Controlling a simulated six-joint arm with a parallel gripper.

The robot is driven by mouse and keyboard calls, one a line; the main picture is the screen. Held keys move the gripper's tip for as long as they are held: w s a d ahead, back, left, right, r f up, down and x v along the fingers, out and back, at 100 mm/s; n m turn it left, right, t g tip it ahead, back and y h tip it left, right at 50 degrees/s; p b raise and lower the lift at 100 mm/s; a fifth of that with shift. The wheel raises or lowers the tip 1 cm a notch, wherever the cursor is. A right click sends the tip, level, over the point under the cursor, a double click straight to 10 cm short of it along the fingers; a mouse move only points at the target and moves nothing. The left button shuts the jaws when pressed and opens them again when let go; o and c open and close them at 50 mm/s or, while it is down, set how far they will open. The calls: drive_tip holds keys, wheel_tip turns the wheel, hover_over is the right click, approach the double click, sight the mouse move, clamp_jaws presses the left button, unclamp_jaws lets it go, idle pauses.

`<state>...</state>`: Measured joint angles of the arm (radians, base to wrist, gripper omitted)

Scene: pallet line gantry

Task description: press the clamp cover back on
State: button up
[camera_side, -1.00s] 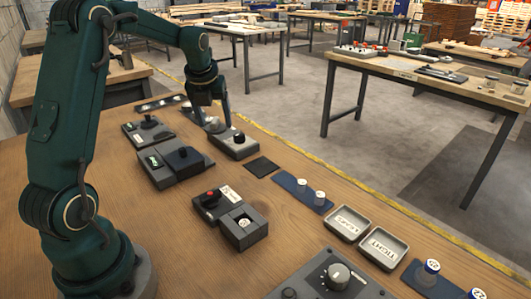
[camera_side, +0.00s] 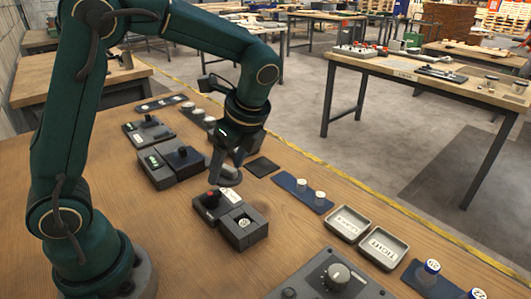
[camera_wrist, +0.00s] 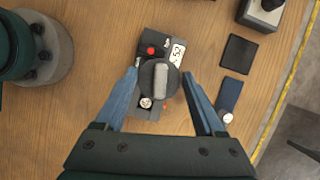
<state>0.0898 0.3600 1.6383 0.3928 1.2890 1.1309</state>
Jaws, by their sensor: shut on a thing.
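The clamp cover (camera_wrist: 160,78) is a dark round disc with a pale grey ridge across its top. My gripper (camera_wrist: 160,76) is shut on it, one blue-grey finger at each side of the disc. In the side view my gripper (camera_side: 229,168) holds the cover (camera_side: 230,176) low, just behind the dark grey unit (camera_side: 240,233). That unit has a red button (camera_side: 213,193), a white label and a round light-faced part (camera_side: 245,222). In the wrist view the cover overlaps the unit's middle, between the red button (camera_wrist: 151,50) and the light-faced part (camera_wrist: 145,102). Any contact is unclear.
A dark flat pad (camera_side: 262,166) and a blue mat (camera_side: 300,192) with white-topped pieces lie right of the gripper. Two labelled trays (camera_side: 383,247) stand further right. A knobbed control box (camera_side: 330,284) is in front. Other dark units (camera_side: 170,165) stand left.

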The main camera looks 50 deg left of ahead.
drive_tip(key=d+m+t, duration=0.1)
drive_tip(key=d+m, duration=0.1)
drive_tip(key=d, duration=0.4)
drive_tip(key=shift+s+a+f, duration=0.1)
drive_tip(key=shift+s+f, duration=0.05)
drive_tip(key=shift+f, duration=0.85)
drive_tip(key=shift+s+a+f, duration=0.1)
drive_tip(key=shift+s+f, duration=0.05)
drive_tip(key=shift+f, duration=0.8)
drive_tip(key=shift+s+f, duration=0.15)
drive_tip(key=shift+f, duration=0.85)
drive_tip(key=shift+f, duration=0.15)
drive_tip(key=o, duration=1.3)
drive_tip(key=shift+o, duration=0.2)
wheel_tip(320, 180, up, 7)
